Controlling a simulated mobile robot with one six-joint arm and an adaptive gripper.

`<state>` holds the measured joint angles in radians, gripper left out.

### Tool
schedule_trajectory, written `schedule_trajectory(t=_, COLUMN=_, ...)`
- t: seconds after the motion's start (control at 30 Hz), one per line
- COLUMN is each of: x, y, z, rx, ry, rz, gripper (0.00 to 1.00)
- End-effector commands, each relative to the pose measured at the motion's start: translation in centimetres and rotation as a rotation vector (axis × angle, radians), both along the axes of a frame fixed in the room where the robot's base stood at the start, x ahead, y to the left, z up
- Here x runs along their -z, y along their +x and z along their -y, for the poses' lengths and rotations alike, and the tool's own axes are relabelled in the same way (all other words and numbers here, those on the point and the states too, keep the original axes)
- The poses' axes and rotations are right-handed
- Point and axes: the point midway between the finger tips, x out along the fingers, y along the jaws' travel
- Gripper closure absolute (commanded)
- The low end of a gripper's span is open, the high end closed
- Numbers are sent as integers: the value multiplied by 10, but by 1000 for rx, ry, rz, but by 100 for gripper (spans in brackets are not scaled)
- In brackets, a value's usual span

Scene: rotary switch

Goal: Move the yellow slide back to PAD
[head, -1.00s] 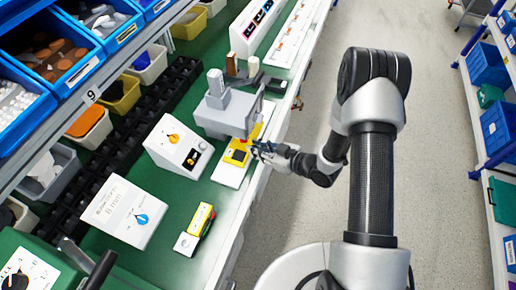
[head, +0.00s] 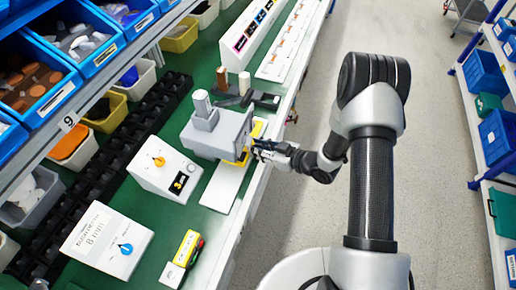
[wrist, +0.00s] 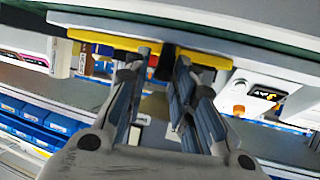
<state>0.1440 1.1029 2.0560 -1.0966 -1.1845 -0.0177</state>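The yellow slide (head: 241,158) sits mostly under the grey press head (head: 216,135), on a white base plate (head: 223,187) at the bench edge. In the wrist view the slide (wrist: 108,40) is a yellow bar, with a short black knob (wrist: 166,64) pointing towards me. My gripper (head: 256,150) is beside the slide on its aisle side. In the wrist view my gripper (wrist: 164,72) has one finger on each side of the knob, with the tips close against it. The press head hides most of the slide's top. No PAD lettering is readable.
A white box with an orange dial (head: 165,170) stands left of the press, and a white box with a blue dial (head: 107,240) nearer. A yellow block (head: 188,248) lies near the front. Bins (head: 60,108) line the left. The aisle (head: 290,210) is clear.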

Motion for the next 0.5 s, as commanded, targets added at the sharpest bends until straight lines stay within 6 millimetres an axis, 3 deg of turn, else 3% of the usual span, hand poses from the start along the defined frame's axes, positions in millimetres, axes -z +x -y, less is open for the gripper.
schedule_trajectory(t=0.5, x=-2, y=0, z=2, rx=1, ry=1, rz=3, gripper=74)
